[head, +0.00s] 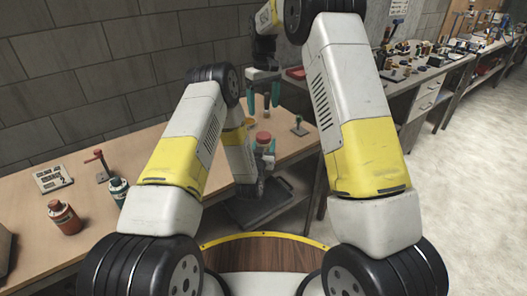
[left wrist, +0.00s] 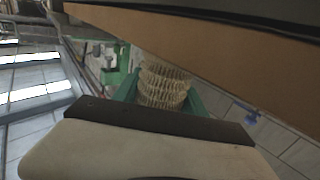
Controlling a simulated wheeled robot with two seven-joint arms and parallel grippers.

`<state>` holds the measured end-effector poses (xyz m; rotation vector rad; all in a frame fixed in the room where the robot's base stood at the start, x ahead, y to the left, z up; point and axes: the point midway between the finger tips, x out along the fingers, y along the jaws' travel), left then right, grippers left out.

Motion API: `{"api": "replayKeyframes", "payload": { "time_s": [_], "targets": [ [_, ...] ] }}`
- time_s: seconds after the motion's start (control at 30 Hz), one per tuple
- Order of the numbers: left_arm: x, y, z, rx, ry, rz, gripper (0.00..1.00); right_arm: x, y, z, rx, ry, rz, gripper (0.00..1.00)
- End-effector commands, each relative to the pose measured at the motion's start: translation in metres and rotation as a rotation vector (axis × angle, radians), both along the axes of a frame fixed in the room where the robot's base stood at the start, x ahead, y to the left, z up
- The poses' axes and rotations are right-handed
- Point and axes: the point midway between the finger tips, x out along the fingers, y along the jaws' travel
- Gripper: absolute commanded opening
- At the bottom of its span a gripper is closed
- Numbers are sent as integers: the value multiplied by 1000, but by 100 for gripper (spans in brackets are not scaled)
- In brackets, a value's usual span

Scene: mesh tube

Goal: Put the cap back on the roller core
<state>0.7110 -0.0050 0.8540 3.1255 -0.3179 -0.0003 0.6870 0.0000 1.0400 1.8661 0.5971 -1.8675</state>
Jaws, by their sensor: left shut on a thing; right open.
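A beige mesh tube (left wrist: 163,86), the roller core, shows between teal fingers in the left wrist view. My left gripper (head: 267,148) is shut on it. In the head view this gripper is small and partly hidden behind my left arm, and the tube is hard to make out there. My right gripper (head: 264,98) is open, with its teal fingers pointing down, above and behind the left one. A red round-topped thing (head: 263,138) shows close to my left gripper; I cannot tell whether it is the cap.
A wooden bench (head: 92,222) runs along the wall. On it stand a red bottle (head: 65,218), a dark green bottle (head: 119,190) and a green-topped stand (head: 299,126). A dark tray (head: 262,204) lies low beside the bench. A cluttered bench (head: 428,72) stands at the right; the floor there is clear.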

Motion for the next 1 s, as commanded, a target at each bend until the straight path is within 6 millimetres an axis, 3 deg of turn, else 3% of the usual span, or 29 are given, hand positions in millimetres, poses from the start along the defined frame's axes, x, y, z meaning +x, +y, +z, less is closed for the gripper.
{"api": "replayKeyframes", "payload": {
  "time_s": [0.03,0.13,0.17,0.53,1.0],
  "targets": [
    [0,0,0,0,0,0,53,0,0,0,0,0,0,78],
    [0,0,0,0,0,0,73,0,0,0,0,0,0,78],
    [0,0,0,0,0,0,75,0,0,0,0,0,0,78],
    [-6,1,-1,0,2,0,75,0,0,-1,0,0,0,78],
    [-72,15,-1,0,2,0,75,0,0,-1,0,0,0,78]
  ]
}}
